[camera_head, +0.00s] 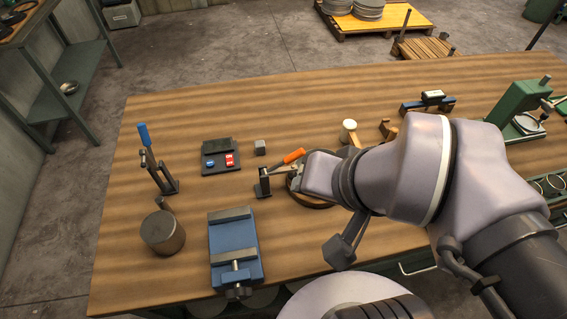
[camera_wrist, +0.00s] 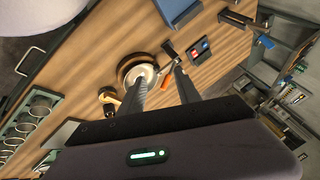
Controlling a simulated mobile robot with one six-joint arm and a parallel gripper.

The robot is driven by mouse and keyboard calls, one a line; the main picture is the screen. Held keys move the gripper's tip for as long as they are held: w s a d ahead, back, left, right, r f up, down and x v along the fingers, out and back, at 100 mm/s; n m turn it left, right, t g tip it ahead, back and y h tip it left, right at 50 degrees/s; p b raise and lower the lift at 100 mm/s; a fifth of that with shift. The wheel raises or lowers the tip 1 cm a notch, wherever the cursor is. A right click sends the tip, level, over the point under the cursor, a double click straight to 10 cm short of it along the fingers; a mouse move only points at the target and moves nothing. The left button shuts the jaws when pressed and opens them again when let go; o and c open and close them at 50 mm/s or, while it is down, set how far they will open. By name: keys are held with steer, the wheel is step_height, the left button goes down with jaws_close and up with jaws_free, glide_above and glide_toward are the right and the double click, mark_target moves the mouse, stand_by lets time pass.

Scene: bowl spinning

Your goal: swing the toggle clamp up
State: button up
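A toggle clamp with an orange handle (camera_head: 293,156) stands mid-table beside a dark round ring (camera_head: 318,202). Its dark base (camera_head: 262,186) is on the table, and the handle slants up and right at a low angle. In the wrist view the orange handle (camera_wrist: 165,79) shows between and beyond my fingers. The ring (camera_wrist: 124,69) there holds a pale round disc or bowl (camera_wrist: 141,71). My gripper (camera_wrist: 160,76) is open, its two fingers apart with nothing between them. In the head view my arm hides the fingers and part of the ring.
A blue vise (camera_head: 235,250), a dark cylinder (camera_head: 162,233) and an upright blue-handled lever tool (camera_head: 145,145) stand to the left. A panel with red and blue buttons (camera_head: 221,157) and a small grey cube (camera_head: 260,147) lie behind the clamp. A mallet (camera_head: 349,131) stands behind my arm.

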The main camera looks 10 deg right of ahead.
stand_by(0.4)
step_height(320, 180, up, 4)
steer(key=f+m+g+y+p, duration=0.1)
steer(key=m+g+y+p, duration=0.25)
steer(key=m+p, duration=0.65)
glide_above(303, 150)
steer(key=s+d, duration=0.2)
steer(key=d, duration=0.5)
steer(key=shift+m+g+h, duration=0.25)
steer(key=shift+m+g, duration=0.1)
steer(key=shift+m, duration=0.15)
steer(key=b+x, duration=0.7)
steer(key=x, duration=1)
steer(key=shift+s+a+f, duration=0.1)
steer(key=shift+a+f, duration=0.05)
steer(key=shift+f, duration=0.2)
jaws_close()
